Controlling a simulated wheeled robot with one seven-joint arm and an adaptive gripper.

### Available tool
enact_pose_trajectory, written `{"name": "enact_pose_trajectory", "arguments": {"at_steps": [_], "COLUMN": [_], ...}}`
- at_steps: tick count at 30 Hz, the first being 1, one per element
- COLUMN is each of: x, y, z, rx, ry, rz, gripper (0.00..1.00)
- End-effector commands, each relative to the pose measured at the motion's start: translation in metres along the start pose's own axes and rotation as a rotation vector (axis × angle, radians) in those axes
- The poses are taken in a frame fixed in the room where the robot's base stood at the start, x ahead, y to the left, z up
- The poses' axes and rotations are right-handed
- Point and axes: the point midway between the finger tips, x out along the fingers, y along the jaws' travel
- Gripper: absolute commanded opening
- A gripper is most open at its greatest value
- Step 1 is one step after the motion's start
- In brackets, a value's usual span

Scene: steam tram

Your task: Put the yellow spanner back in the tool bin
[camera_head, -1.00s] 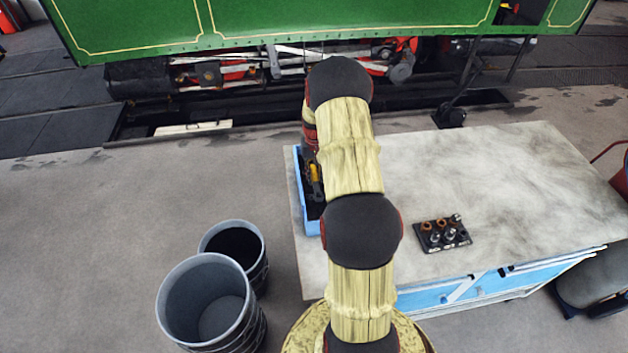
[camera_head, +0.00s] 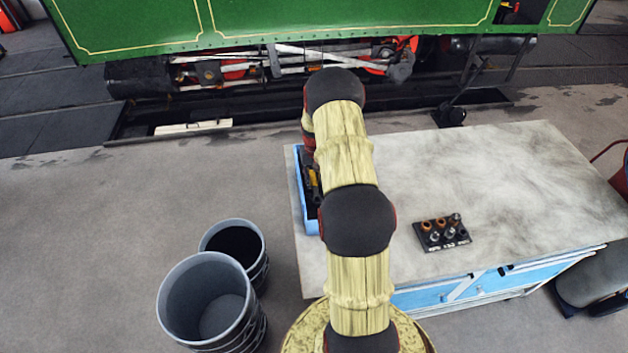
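The blue tool bin (camera_head: 312,228) sits along the left end of the workbench, with its right side hidden behind my arm. A small yellow piece (camera_head: 313,177) shows at the bin beside dark parts. It may be the yellow spanner, but it is too small and too covered to be sure. My gripper (camera_head: 311,187) is over or in the bin, mostly hidden by my arm. I cannot tell whether its fingers are open or shut, or whether they touch the yellow piece.
The pale workbench top (camera_head: 500,180) is mostly clear right of my arm. A black socket rack (camera_head: 442,235) stands there. Two grey buckets (camera_head: 205,300) (camera_head: 235,243) stand on the floor at left. The green tram (camera_head: 280,20) runs along the back.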

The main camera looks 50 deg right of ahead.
Motion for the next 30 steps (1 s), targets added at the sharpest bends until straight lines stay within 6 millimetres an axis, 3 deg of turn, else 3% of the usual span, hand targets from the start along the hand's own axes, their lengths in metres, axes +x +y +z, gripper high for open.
{"name": "enact_pose_trajectory", "arguments": {"at_steps": [8, 19, 23, 30], "x": [-0.001, -0.006, -0.024, -0.074], "y": [0.000, 0.000, 0.000, 0.000], "z": [0.000, 0.000, -0.001, -0.001], "rx": [0.000, 0.000, 0.000, 0.000], "ry": [0.000, 0.001, 0.004, 0.004], "rz": [0.000, 0.000, 0.000, 0.000], "gripper": [0.38, 0.38, 0.38, 0.38]}}
